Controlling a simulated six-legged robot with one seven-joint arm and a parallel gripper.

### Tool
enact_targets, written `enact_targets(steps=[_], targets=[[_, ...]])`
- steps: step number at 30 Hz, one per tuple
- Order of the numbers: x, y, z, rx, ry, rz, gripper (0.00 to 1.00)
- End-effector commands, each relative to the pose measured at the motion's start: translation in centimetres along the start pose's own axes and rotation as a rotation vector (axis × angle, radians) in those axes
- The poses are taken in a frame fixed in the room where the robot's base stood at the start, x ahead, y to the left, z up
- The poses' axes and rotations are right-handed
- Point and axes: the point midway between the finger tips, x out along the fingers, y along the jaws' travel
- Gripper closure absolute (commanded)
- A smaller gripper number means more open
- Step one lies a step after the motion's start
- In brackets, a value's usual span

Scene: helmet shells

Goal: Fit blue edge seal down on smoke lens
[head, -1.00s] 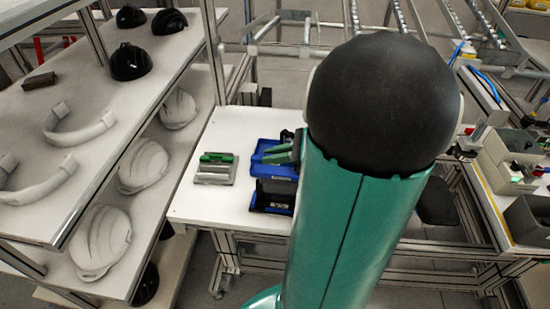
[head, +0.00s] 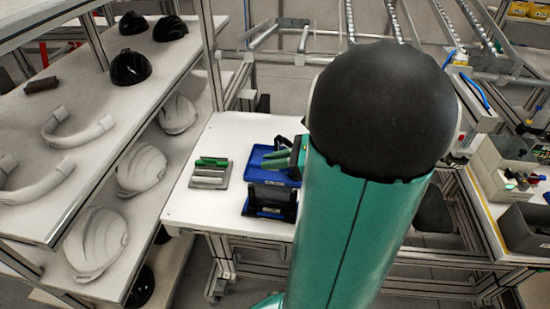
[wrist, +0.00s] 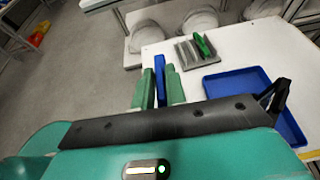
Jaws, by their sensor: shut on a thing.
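In the wrist view my gripper (wrist: 161,90) has its two green fingers closed on a narrow, upright blue strip, the blue edge seal (wrist: 160,66). In the head view the green fingertips (head: 277,160) show over the blue tray; the seal cannot be told apart from it there. A dark stand with a blue base (head: 268,203) is on the white table just in front of the tray. I cannot make out the smoke lens clearly; it may be at this stand. My arm hides the table to the right of it.
The blue tray (wrist: 212,84) lies on the white table (head: 195,208). A grey slotted rack (head: 209,182) with a green piece (head: 212,162) is left of it. Shelves with white helmet shells (head: 95,240) stand at left. Grey bins (head: 527,228) are at far right.

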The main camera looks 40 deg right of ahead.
Motion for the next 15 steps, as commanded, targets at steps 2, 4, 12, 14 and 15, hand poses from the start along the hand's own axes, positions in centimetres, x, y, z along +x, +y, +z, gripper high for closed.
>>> enact_targets(steps=[2,4,12,14,15], targets=[[0.3,0.0,-0.7,0.004,0.000,0.001,1.00],[0.5,0.0,-1.3,0.004,0.000,0.001,1.00],[1.4,0.1,-3.6,0.004,0.001,0.001,1.00],[1.5,0.1,-3.9,0.003,0.001,0.001,1.00],[1.6,0.1,-4.1,0.003,0.000,0.001,1.00]])
